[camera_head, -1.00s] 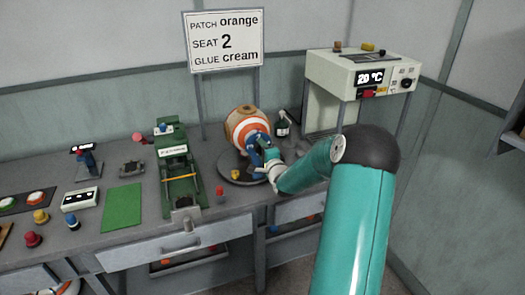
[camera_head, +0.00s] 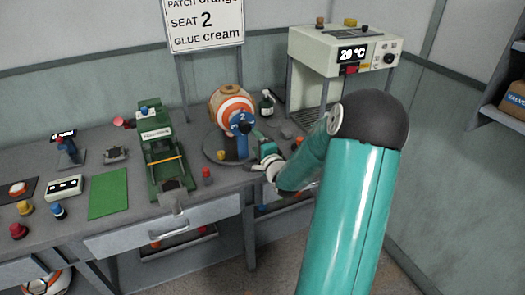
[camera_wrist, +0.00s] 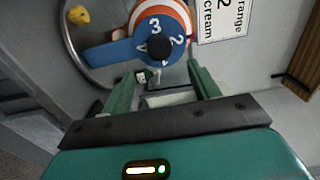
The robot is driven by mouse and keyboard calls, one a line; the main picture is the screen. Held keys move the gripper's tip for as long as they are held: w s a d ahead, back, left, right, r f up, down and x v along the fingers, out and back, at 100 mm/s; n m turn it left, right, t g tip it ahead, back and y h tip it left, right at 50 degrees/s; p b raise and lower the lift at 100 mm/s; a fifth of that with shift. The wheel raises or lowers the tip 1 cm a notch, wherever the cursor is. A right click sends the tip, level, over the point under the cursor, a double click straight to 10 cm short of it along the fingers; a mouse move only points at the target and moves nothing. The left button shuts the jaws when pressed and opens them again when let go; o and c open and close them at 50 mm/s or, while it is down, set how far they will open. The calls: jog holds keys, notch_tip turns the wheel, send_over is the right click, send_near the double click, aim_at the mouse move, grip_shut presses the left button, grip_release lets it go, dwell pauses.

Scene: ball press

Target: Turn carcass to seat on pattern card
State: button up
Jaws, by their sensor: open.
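The carcass, a ball with orange and white rings (camera_head: 230,100), stands on a round grey turntable (camera_head: 212,146). In front of it a blue numbered dial (camera_head: 241,122) sits on a blue post (camera_head: 243,147). In the wrist view the dial (camera_wrist: 143,32) shows a 3 and a 2 around a black hub, with the ball (camera_wrist: 177,10) behind. My gripper (camera_wrist: 162,88) is open and empty, its fingers short of the dial. In the head view my gripper (camera_head: 260,152) is just right of the post. The pattern card (camera_head: 205,25) reads PATCH orange, SEAT 2, GLUE cream.
A green press (camera_head: 163,155) stands left of the turntable. A dark bottle (camera_head: 267,103) is behind my gripper. A cream oven box (camera_head: 340,50) reading 20 °C stands at the back right. A yellow knob (camera_wrist: 78,15) is near the turntable's edge.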

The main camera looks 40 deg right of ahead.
jog(key=v, duration=0.4)
jog(key=shift+s, duration=0.3)
jog(key=shift+a, duration=0.1)
jog(key=s+a+r+n+g+y, duration=0.1)
jog(key=a+r+n+g, duration=0.2)
jog(key=a+n, duration=0.4)
jog(key=a+r+n+g, duration=0.3)
jog(key=a+r+n, duration=0.1)
jog(key=a, duration=0.5)
jog(key=s+a+r+n+g+y, duration=0.2)
jog(key=s+a+n, duration=0.3)
jog(key=s+a, duration=0.3)
jog(key=s+a+r+n+g+y, duration=0.2)
jog(key=s+a+n, duration=0.3)
jog(key=s+a, duration=0.3)
jog(key=s+g, duration=0.1)
jog(key=s, duration=0.3)
jog(key=shift+a+r+g, duration=0.2)
jog(key=shift+a+g, duration=0.1)
